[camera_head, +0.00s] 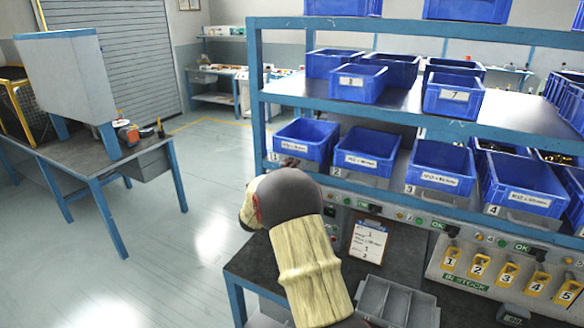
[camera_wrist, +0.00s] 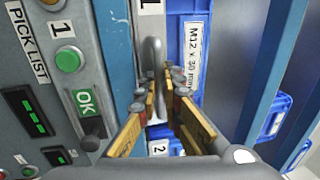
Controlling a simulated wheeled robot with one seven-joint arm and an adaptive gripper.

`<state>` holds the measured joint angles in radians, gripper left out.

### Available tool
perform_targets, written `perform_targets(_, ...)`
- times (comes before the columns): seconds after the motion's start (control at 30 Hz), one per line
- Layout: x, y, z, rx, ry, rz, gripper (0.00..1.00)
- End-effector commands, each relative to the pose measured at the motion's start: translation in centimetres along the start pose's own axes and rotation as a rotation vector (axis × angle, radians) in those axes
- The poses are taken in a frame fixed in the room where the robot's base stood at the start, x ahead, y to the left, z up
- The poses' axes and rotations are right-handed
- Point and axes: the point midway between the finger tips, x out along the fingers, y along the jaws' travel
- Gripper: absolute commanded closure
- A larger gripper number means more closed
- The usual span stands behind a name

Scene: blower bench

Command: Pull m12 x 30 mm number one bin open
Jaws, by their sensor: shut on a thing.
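The blue M12 x 30 mm bin (camera_head: 312,137) stands at the left end of the lower shelf, above the number 1 plate (camera_head: 274,157). Its front lies roughly in line with the neighbouring bins. In the wrist view its blue front (camera_wrist: 190,35) and white label (camera_wrist: 192,57) fill the top middle. A grey handle (camera_wrist: 153,55) runs along the bin's front edge and down between my fingers. My gripper (camera_wrist: 165,88) is shut on this handle.
The number 2 bin (camera_head: 366,151) stands close to the right. A green OK button panel (camera_wrist: 85,103) and green round button (camera_wrist: 68,60) lie beside my fingers. A clipboard (camera_head: 368,240) and grey tray (camera_head: 395,303) are below. Open floor lies left.

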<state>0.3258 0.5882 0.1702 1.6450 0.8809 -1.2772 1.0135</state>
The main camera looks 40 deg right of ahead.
Motion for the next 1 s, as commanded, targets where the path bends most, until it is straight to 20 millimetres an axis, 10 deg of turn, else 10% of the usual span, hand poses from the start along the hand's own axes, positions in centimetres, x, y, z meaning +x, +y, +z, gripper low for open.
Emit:
perform_targets(0.47, -1.4, 0.1, 0.0, -0.002, -0.001, 0.003, 1.0)
perform_targets(1.0, -12.2, -1.9, 0.0, 0.0, -0.003, 0.003, 1.0)
